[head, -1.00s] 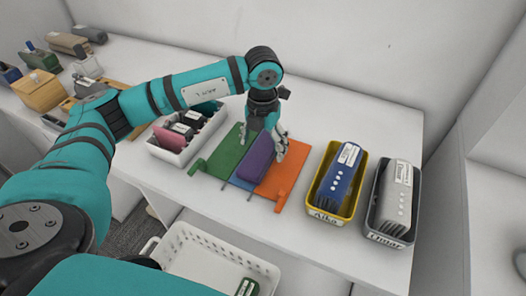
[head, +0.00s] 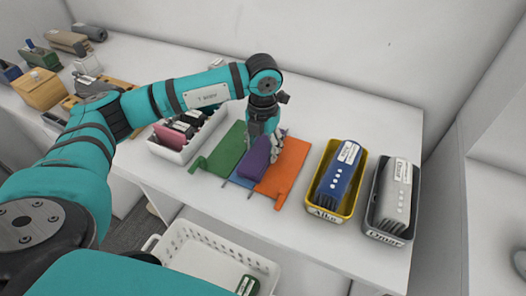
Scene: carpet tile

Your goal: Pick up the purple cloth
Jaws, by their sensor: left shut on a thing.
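The purple cloth (head: 255,160) is a folded block over the middle of the coloured mats on the white table. My left gripper (head: 272,152) comes down from above and is shut on the purple cloth at its back right part. The fingers partly hide the cloth there. I cannot tell whether the cloth is clear of the mats. My right gripper is not in view.
A green mat (head: 222,150), a blue strip (head: 241,181) and an orange mat (head: 284,172) lie beneath. A yellow bin (head: 322,214) and a dark bin (head: 387,234) stand to the right. A white bin (head: 178,155) stands left. A white basket (head: 205,245) is in front, below.

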